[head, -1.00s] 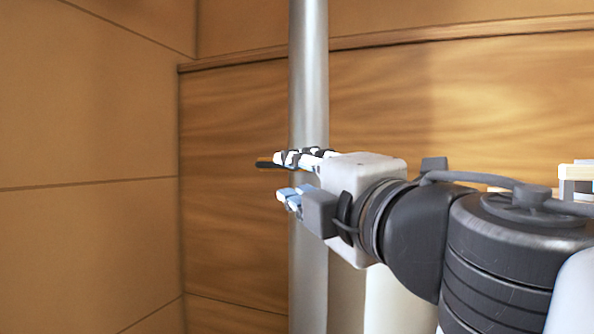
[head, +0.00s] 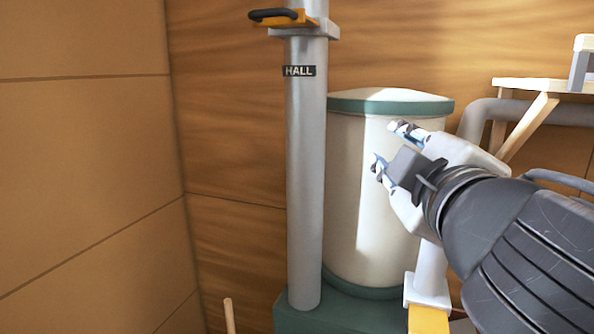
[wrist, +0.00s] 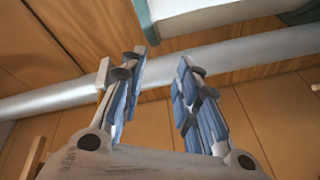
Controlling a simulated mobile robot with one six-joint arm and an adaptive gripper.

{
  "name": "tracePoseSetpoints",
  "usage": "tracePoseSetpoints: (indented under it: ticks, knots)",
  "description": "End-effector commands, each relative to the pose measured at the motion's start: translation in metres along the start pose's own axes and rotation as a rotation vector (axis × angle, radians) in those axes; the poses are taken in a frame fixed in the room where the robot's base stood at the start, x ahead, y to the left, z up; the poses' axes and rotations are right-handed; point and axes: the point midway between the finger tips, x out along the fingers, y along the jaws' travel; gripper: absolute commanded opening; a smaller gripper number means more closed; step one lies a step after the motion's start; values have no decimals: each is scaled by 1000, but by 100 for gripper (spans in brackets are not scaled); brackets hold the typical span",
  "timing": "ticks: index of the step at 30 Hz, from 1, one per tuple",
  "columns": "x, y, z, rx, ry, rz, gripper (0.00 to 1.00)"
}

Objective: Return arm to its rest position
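My gripper (head: 391,148) is at the right of the head view, in front of the cream tank and to the right of the grey pipe. Its two fingers are spread apart with nothing between them. They also show apart and empty in the wrist view (wrist: 162,70). My arm comes in from the right edge, angled up and left. No marked rest place shows in either view.
A grey pipe (head: 306,180) labelled HALL carries a dark-gripped lever (head: 275,16) on an orange plate. The cream tank (head: 345,190) with green lid stands beside it. A wooden shelf (head: 545,85) is at the right. Open space lies left.

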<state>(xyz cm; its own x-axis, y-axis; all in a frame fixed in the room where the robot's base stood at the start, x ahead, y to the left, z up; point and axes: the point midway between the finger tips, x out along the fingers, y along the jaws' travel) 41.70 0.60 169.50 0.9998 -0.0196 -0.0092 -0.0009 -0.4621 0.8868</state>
Motion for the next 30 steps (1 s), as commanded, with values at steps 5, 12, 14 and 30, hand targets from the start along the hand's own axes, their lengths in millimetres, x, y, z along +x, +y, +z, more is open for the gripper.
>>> tracePoseSetpoints:
  ticks: [5, 12, 14, 30]
  knots:
    - [-17, -104, 105, 279, -287, -109, 30]
    - [-73, -251, 198, 605, -647, -312, 30]
    - [-91, -289, 213, 679, -731, -372, 30]
    - [-173, -416, 229, 953, -1026, -641, 30]
